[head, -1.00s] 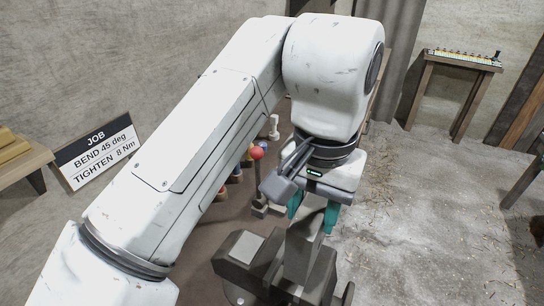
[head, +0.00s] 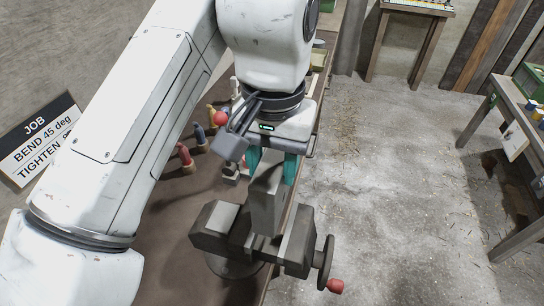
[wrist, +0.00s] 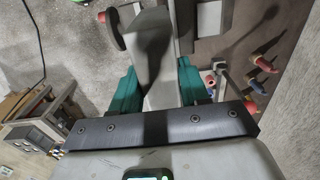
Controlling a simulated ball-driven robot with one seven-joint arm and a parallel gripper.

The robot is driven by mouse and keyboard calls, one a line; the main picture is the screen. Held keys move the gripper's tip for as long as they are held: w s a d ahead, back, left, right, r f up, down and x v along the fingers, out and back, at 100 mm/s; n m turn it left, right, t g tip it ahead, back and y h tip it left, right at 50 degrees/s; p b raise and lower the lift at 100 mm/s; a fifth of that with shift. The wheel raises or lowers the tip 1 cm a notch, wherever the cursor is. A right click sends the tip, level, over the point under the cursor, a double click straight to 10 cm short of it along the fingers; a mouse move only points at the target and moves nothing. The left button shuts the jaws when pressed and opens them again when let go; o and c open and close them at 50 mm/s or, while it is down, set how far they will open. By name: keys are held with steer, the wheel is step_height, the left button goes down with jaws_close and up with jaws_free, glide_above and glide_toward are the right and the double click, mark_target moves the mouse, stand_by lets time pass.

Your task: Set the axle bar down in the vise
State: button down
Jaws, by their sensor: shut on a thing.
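The axle bar (head: 266,205) is a grey upright bar. My gripper (head: 272,172) is shut on its upper part, with one teal finger on each side. The bar also shows between the fingers in the wrist view (wrist: 155,70). The dark grey vise (head: 212,240) is directly below, with a jaw block on each side of the bar's lower end. That end appears to be between the jaws, but its contact with the vise floor is hidden. The vise's handwheel (head: 325,262) is at the right.
The vise stands on a brown bench (head: 170,235) near its right edge. Several colored-handled tools (head: 186,155) and a red ball (head: 220,118) are behind and left of it. A job sign (head: 38,140) is at the far left. Open floor lies right.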

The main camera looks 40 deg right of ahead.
steer(key=shift+f+b, duration=3.35)
steer(key=shift+f, duration=3.75)
steer(key=shift+c, duration=2.4)
jaws_free()
step_height(320, 180, up, 11)
steer(key=shift+f, duration=0.1)
